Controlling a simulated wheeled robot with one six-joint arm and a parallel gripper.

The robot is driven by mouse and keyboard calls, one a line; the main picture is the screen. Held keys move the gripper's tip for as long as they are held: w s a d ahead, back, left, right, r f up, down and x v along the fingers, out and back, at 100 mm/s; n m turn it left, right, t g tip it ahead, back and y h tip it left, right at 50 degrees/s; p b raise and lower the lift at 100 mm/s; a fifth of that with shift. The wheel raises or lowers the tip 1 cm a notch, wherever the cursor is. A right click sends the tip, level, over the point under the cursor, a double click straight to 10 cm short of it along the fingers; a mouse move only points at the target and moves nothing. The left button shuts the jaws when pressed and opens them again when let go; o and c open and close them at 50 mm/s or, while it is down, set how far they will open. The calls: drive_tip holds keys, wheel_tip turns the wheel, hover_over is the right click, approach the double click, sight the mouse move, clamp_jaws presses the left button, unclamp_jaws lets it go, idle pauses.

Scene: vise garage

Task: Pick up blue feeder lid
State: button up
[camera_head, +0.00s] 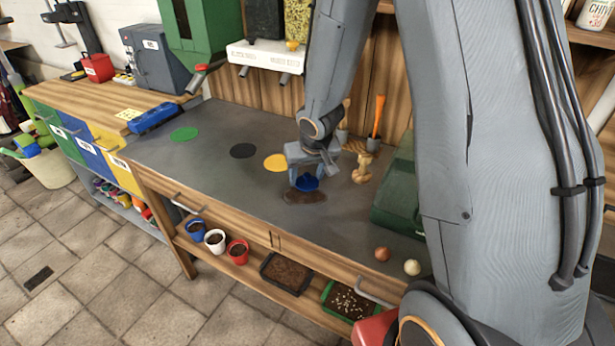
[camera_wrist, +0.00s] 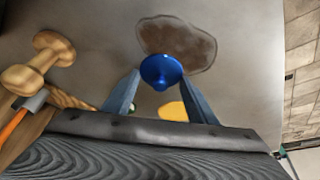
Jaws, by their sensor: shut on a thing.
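The blue feeder lid (camera_head: 307,183) is a small round blue piece under my gripper (camera_head: 308,172), above or at the brown patch on the grey bench top. In the wrist view the blue lid (camera_wrist: 160,71) shows its knob toward the camera. It sits between the tips of my gripper's two fingers (camera_wrist: 162,82), which are shut on it. I cannot tell from these views whether the lid touches the bench.
The brown patch (camera_head: 305,197) lies below the lid. A wooden dumbbell-shaped object (camera_head: 362,168) and an orange-handled tool (camera_head: 377,117) stand close behind to the right. A green box (camera_head: 398,195) is at right.

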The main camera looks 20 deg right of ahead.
sight(308, 174)
drive_tip(key=shift+r+p, duration=4.75)
drive_tip(key=shift+p, duration=1.15)
drive_tip(key=shift+s+d+r, duration=0.1)
drive_tip(key=shift+d, duration=0.05)
